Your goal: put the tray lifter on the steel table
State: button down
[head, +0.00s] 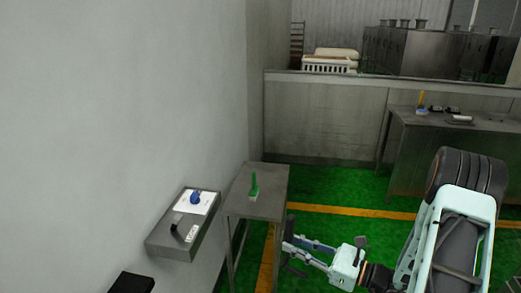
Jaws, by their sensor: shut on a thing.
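The steel table (240,207) is a small grey metal table beside the wall, left of centre in the head view. My gripper (291,246) reaches in from the right, just right of the table's right edge. It is shut on a small dark and grey thing at its fingertips, which I take for the tray lifter (289,229). The fingers hide part of it, and its shape is too small to make out. It appears apart from the tabletop; its height relative to the top is hard to tell.
A green-handled tool (254,187) stands on the steel table, with bare top around it. A wall shelf (170,240) with a white board and blue item is at left. A longer metal table (440,124) with small items stands back right, before a low partition (325,120).

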aim_at(263, 174)
jog(key=i+l+z, duration=0.2)
jog(key=z, duration=0.15)
jog(key=i+l+z, duration=0.1)
jog(key=i+z, duration=0.25)
jog(key=i+l+z, duration=0.1)
jog(key=i+z, duration=0.15)
jog(key=i, duration=0.2)
jog(key=i+z, duration=0.25)
jog(key=i, duration=0.25)
jog(key=i+u, duration=0.25)
jog(key=i, duration=0.15)
jog(key=i+l+u, duration=0.1)
jog(key=i+u, duration=1.4)
jog(key=i, duration=0.25)
